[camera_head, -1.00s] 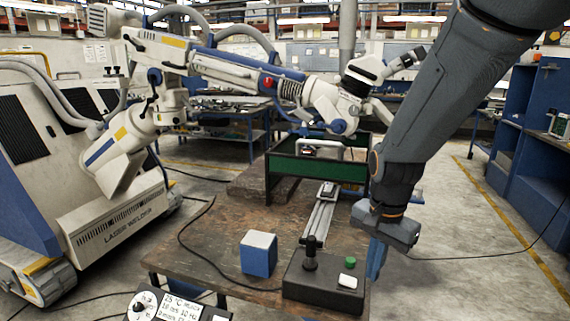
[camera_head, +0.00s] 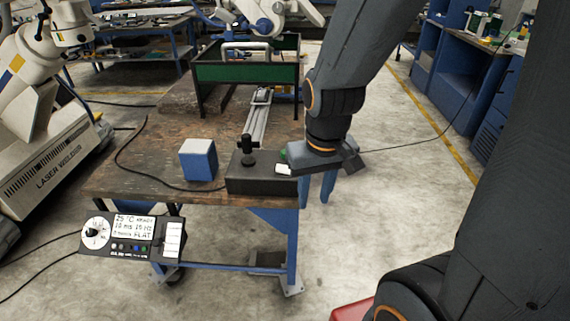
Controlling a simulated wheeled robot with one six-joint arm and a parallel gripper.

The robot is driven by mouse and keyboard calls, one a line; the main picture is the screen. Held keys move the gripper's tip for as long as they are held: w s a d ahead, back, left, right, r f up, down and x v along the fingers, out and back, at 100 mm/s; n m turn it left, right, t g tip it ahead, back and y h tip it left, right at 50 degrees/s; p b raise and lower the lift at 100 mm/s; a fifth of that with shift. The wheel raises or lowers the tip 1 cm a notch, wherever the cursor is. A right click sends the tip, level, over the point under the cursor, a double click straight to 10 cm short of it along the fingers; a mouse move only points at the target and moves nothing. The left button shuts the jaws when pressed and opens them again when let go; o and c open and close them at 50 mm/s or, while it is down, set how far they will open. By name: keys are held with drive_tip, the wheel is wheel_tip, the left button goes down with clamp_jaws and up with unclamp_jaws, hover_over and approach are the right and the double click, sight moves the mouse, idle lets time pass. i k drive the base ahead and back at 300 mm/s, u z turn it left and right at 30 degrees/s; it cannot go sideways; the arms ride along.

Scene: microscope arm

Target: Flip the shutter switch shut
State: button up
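A dark control box (camera_head: 262,184) sits at the near right corner of the wooden table. It carries a black joystick (camera_head: 248,158), a green button (camera_head: 283,154) and a white rocker switch (camera_head: 284,169). A control panel (camera_head: 130,236) with a dial, a display, small buttons and white keys (camera_head: 172,238) is at the table's front. I cannot tell for sure which control is the shutter switch. My gripper (camera_head: 318,190) points down just right of the box, partly overlapping it in view. Its two blue fingers look apart, with nothing visible between them.
A blue and white block (camera_head: 198,160) stands left of the box on the table (camera_head: 130,172). A rail (camera_head: 257,118) runs back to a green-walled frame (camera_head: 240,72). Cables lie on the table. The floor right of my gripper is clear.

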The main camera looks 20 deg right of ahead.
sight(280, 169)
drive_tip(key=u, duration=0.05)
drive_tip(key=k, duration=0.4)
drive_tip(key=z, duration=0.9)
drive_tip(key=i, duration=1)
drive_tip(key=u, duration=0.35)
